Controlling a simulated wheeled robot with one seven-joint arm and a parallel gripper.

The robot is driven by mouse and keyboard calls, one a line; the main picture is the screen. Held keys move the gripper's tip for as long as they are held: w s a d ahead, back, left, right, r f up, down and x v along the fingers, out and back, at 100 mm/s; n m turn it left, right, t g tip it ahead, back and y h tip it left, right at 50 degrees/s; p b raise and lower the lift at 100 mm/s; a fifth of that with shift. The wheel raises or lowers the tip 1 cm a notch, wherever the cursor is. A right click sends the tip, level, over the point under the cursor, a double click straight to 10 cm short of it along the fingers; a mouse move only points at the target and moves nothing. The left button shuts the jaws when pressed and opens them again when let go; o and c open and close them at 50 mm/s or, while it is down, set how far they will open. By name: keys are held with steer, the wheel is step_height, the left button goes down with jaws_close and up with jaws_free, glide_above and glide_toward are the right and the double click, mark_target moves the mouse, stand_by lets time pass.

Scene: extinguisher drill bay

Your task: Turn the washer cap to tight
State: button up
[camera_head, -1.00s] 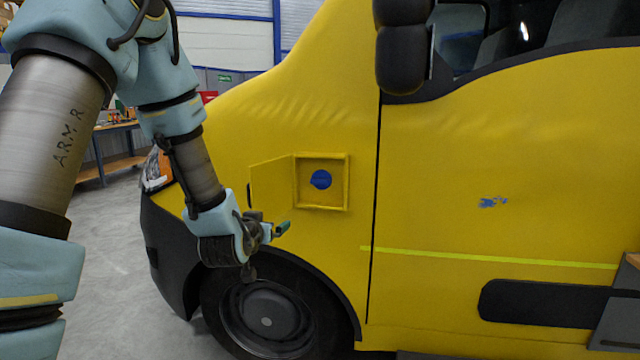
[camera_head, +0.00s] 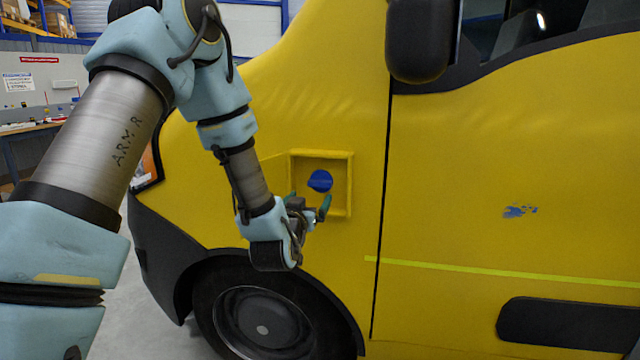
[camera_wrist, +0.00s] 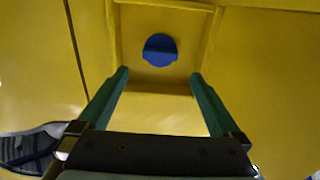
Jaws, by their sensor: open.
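The blue washer cap (camera_head: 320,181) sits in a square yellow recess (camera_head: 348,185) in the van's side. It also shows in the wrist view (camera_wrist: 160,49), round with a raised bar across it. My gripper (camera_head: 309,200) is open, with its two green fingers apart and nothing between them. It is just below the cap and in front of the recess's lower edge. In the wrist view the fingertips (camera_wrist: 160,74) point toward the recess, one to each side and short of the cap. I cannot tell any tightness mark on the cap.
The open yellow flap (camera_head: 270,170) stands at the left of the recess, partly behind my arm. The front wheel (camera_head: 262,320) is below. The black mirror (camera_head: 420,40) hangs at upper right. The door panel (camera_head: 490,190) to the right is free.

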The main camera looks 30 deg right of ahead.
mark_target(319, 185)
steer(key=p+x, duration=0.3)
steer(key=x, duration=0.5)
steer(key=shift+w+d+r, duration=0.1)
steer(key=shift+w+d, duration=0.6)
steer(key=shift+c, duration=0.2)
steer(key=c, duration=1.1)
